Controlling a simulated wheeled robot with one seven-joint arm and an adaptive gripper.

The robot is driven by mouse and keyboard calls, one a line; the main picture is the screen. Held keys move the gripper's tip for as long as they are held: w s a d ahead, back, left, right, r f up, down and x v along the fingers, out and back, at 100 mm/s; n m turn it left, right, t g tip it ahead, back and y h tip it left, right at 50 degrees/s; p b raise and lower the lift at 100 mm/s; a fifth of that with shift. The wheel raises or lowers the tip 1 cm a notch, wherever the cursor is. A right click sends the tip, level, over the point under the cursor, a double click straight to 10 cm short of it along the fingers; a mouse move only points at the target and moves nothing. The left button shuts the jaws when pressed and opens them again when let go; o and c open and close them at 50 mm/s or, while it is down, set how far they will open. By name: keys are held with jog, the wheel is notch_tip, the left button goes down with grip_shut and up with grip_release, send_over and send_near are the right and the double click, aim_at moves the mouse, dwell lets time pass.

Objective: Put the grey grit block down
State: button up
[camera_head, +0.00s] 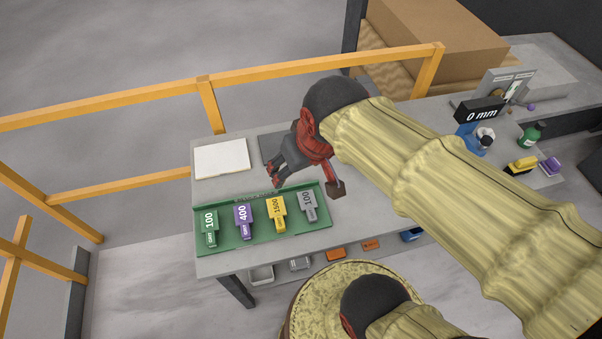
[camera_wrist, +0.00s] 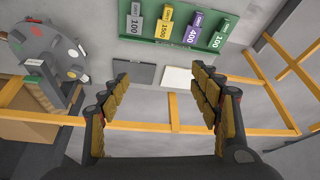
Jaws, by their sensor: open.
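The grey grit block (camera_head: 309,205) lies in the rightmost place of the green tray (camera_head: 325,225), beside the yellow block (camera_head: 277,213). It also shows at the top of the wrist view (camera_wrist: 135,22), at the left end of the row. My gripper (camera_head: 281,172) is over the table, behind the tray as the head camera sees it. In the wrist view its fingers (camera_wrist: 160,82) are spread wide with nothing between them. The grey block is apart from the fingers.
The tray also holds a purple block (camera_head: 243,220) and a green block (camera_head: 210,228). A white pad (camera_head: 222,158) and a dark plate (camera_head: 270,149) lie behind it. An orange rail (camera_head: 160,92) runs beyond the table. Bottles and a "0 mm" display (camera_head: 481,112) stand at right.

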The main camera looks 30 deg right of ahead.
jog(key=shift+t, duration=0.5)
jog(key=s, duration=0.1)
jog(key=s+r, duration=0.1)
jog(key=s+a+r, duration=0.1)
jog(key=shift+s, duration=0.2)
